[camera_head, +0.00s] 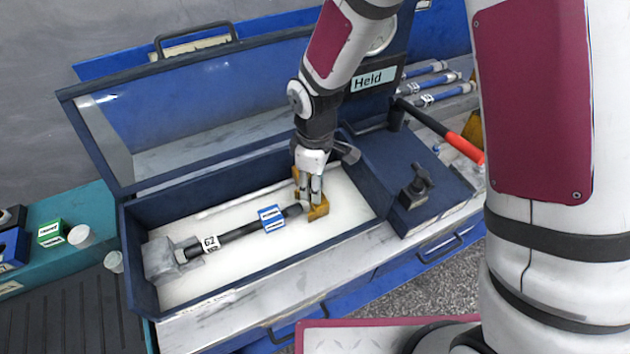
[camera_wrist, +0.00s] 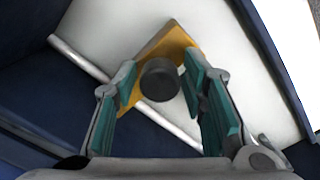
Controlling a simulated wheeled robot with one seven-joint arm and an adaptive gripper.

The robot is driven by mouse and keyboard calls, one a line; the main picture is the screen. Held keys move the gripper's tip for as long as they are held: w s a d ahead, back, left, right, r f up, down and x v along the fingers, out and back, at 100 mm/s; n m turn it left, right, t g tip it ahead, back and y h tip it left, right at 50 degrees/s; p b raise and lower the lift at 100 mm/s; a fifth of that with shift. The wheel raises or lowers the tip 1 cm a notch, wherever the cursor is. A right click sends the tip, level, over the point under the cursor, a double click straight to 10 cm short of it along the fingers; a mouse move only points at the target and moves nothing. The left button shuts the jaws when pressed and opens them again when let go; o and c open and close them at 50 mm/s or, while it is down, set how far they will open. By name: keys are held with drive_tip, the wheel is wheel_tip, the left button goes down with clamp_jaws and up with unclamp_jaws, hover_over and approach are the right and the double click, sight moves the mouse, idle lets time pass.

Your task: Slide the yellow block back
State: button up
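The yellow block (camera_head: 319,211) sits at the right end of the rod inside the open blue box. It also shows in the wrist view (camera_wrist: 171,44), with a dark round knob (camera_wrist: 160,80) on it. My gripper (camera_head: 311,199) is lowered into the box at the block. In the wrist view my gripper (camera_wrist: 164,80) has its green-padded fingers apart, one on each side of the knob. A gap shows at the left pad; the right pad is very close to the knob, and I cannot tell if it touches.
The box's walls (camera_head: 262,275) surround my gripper. A clear lid (camera_head: 200,105) stands raised behind.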

clamp_jaws()
drive_tip(key=shift+w+d, duration=0.35)
drive_tip(key=shift+d, duration=0.35)
drive_tip(key=shift+w+d, duration=0.35)
drive_tip(key=shift+d, duration=0.35)
drive_tip(key=shift+w+d, duration=0.35)
drive_tip(key=shift+d, duration=0.35)
drive_tip(key=o, duration=0.5)
unclamp_jaws()
wheel_tip(320, 180, up, 12)
